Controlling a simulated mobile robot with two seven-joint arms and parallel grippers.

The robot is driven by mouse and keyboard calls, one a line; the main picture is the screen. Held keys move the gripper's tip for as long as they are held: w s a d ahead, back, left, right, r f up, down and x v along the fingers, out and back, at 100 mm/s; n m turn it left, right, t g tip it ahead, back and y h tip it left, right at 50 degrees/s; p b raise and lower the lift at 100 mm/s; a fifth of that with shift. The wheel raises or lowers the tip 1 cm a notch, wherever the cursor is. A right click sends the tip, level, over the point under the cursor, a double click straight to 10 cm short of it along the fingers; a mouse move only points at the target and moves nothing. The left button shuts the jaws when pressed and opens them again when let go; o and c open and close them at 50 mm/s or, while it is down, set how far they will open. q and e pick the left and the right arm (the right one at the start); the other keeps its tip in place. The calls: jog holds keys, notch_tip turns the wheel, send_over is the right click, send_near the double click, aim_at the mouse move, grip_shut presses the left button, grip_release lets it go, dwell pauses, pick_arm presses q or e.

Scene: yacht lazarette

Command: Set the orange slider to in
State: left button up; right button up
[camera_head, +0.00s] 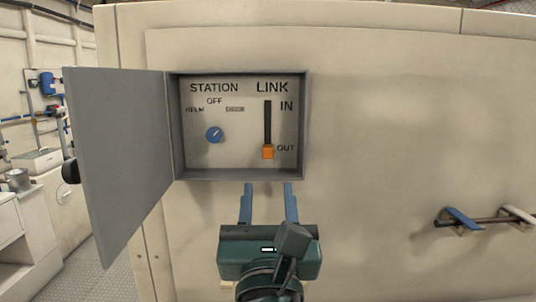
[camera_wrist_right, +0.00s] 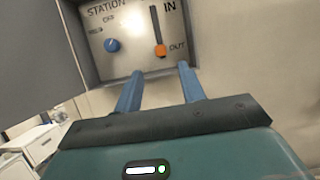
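The orange slider (camera_head: 267,152) sits at the bottom of its dark vertical slot, beside the OUT label, in an open grey box (camera_head: 240,178) on the wall. The IN label is near the slot's upper part. The slider also shows in the right wrist view (camera_wrist_right: 160,50). My right gripper (camera_head: 269,188) is open and empty, with its two blue fingers apart just below the box's lower edge. The fingers point up toward the panel, and the slider is above them. My left gripper is not in view.
The box's grey door (camera_head: 120,150) stands open to the left. A blue STATION knob (camera_head: 215,134) is left of the slider. The wall between is clear.

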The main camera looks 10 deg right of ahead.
aim_at(268, 154)
jog(key=x, duration=0.9)
jog(key=shift+w+d, duration=0.1)
jog(key=shift+w, duration=0.25)
jog(key=shift+c, duration=0.2)
grip_shut()
